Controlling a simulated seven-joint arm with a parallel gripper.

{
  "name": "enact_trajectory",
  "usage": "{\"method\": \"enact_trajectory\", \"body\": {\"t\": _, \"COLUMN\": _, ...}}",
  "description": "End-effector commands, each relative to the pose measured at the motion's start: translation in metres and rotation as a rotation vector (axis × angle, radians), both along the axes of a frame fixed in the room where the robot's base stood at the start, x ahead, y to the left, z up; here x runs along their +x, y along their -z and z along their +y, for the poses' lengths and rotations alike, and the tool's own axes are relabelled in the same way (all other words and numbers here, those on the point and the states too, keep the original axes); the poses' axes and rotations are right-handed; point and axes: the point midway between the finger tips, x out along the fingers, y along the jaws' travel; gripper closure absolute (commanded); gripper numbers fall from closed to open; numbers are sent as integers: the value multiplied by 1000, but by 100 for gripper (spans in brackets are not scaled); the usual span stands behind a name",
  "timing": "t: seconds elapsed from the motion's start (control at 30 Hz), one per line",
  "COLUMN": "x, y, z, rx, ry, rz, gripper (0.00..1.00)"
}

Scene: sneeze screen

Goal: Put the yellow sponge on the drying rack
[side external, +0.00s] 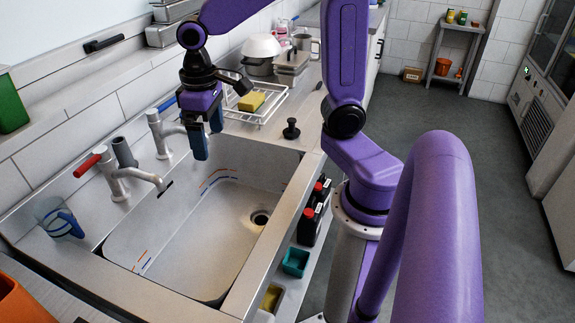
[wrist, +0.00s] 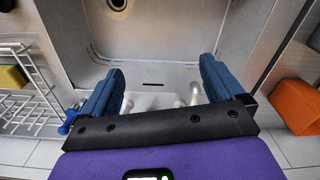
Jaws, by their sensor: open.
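The yellow sponge (side external: 251,101) with a green layer lies on the white wire drying rack (side external: 262,117), behind the sink in the side external view. In the wrist view, part of the sponge (wrist: 12,78) shows at the left edge, on the rack (wrist: 30,108). My gripper (side external: 208,142) is over the far end of the sink, in front of the rack and apart from the sponge. In the wrist view its two blue fingers (wrist: 157,85) are spread wide with nothing between them.
The sink basin (side external: 205,225) is empty. Red-handled (side external: 87,165) and blue-handled taps stand along its left side. A black plug (side external: 291,128) stands on the counter right of the rack. A white bowl (side external: 262,45) and a pot are behind the rack. A clear jug (side external: 58,218) stands at left.

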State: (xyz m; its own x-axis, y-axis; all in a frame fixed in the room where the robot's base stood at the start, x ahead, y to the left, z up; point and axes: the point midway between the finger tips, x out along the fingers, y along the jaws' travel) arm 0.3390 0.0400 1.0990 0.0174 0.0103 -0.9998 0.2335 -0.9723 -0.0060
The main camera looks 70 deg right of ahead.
Motion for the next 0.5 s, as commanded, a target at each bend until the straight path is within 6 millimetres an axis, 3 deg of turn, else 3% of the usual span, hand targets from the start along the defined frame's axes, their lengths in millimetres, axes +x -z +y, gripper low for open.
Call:
{"method": "enact_trajectory", "body": {"t": 0.1, "x": -45, "y": 4, "z": 16, "rx": 1, "ry": -207, "rz": -4, "gripper": 5}}
{"method": "enact_trajectory", "body": {"t": 0.3, "x": -114, "y": 14, "z": 23, "rx": 2, "ry": -540, "rz": -8, "gripper": 5}}
{"method": "enact_trajectory", "body": {"t": 0.5, "x": -161, "y": 23, "z": 17, "rx": 4, "ry": -779, "rz": -11, "gripper": 5}}
